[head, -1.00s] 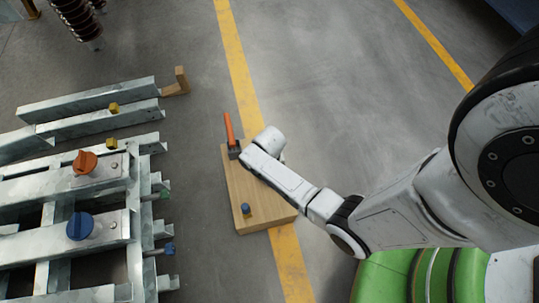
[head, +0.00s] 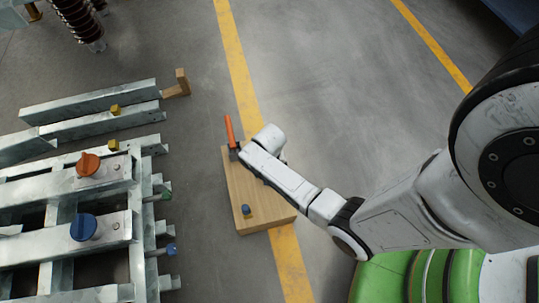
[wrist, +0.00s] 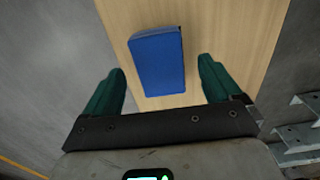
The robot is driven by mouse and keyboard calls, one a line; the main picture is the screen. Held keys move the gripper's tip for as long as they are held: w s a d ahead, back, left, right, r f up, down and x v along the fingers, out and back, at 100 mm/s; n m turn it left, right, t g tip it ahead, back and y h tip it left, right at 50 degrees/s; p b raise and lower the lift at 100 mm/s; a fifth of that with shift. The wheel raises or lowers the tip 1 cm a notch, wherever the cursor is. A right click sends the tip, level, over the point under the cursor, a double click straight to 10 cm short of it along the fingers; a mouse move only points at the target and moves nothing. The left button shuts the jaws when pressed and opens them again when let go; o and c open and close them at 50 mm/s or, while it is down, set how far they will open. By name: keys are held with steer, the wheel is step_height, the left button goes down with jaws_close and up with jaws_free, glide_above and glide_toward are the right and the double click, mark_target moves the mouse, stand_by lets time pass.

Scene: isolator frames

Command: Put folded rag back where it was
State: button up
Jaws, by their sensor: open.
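A blue, flat, rectangular piece (wrist: 157,60), which I take for the folded rag, lies on the light wooden board (wrist: 215,20) in the wrist view. My gripper (wrist: 166,66) is open, with a green finger on either side of the rag. Gaps show between the rag and both fingers, so it is not gripped. In the head view my wrist is over the far part of the board (head: 231,186); the arm hides the fingers, and I cannot make out the rag there.
A galvanised metal frame (head: 60,190) with orange (head: 88,164) and blue (head: 83,227) knobs stands to the left.

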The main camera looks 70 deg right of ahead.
steer(key=s+a+r+n+p, duration=0.2)
steer(key=s+a+r+n, duration=0.1)
steer(key=r, duration=1)
steer(key=s+a+r+n+t+p, duration=0.1)
steer(key=s+a+r+n, duration=0.3)
steer(key=r, duration=0.9)
steer(key=a+n+p, duration=0.1)
steer(key=a+n, duration=0.1)
steer(key=n, duration=0.1)
steer(key=shift+s+a+r, duration=0.25)
steer(key=shift+a+r, duration=0.05)
steer(key=shift+c, duration=0.3)
